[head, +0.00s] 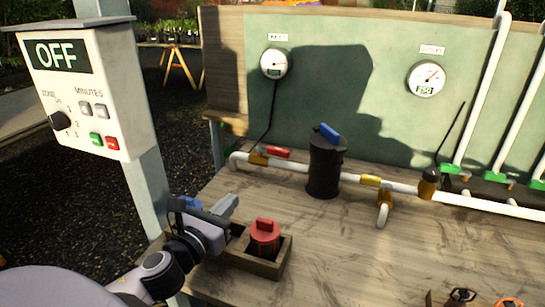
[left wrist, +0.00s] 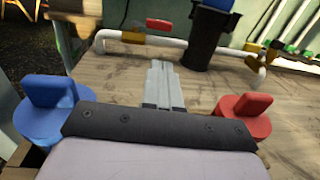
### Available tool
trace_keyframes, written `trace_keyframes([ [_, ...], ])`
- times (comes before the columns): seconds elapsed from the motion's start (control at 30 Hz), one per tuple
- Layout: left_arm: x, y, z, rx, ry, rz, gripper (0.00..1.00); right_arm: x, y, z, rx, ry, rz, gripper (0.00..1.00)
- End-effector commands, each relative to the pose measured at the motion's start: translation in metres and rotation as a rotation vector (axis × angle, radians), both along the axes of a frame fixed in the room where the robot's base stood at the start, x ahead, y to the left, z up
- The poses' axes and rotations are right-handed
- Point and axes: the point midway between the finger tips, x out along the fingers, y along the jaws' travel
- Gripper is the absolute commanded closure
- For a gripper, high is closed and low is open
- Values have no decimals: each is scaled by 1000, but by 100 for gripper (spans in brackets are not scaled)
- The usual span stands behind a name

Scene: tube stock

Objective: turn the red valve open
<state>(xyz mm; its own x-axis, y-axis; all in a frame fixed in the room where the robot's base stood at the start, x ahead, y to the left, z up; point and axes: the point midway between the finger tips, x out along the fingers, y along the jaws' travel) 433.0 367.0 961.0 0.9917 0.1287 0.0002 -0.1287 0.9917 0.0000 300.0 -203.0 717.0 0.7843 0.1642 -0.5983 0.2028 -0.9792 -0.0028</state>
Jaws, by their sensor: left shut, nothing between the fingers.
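The red valve's lever (head: 277,152) sits by a brass fitting (head: 258,158) on the white pipe, left of a black canister. It appears to lie roughly along the pipe. In the left wrist view the lever (left wrist: 160,24) shows ahead, beyond the fingertips. My left gripper (head: 229,203) is shut and empty, over the near left part of the bench, short of the pipe and clear of the valve. Its closed fingers show in the left wrist view (left wrist: 162,82). My right gripper is not in view.
A black canister (head: 324,170) with a blue top stands at the pipe. A wooden box (head: 270,268) holds a red cap (head: 265,238); a blue cap (left wrist: 50,110) is beside my gripper. Gauges hang on the green board. A control box (head: 90,100) reads OFF. The bench middle is clear.

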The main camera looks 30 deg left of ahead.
Motion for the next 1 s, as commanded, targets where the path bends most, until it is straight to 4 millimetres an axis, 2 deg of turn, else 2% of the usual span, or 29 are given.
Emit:
trace_keyframes([
  [1.0,141,18,2,-2,-2,1,100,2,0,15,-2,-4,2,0],
])
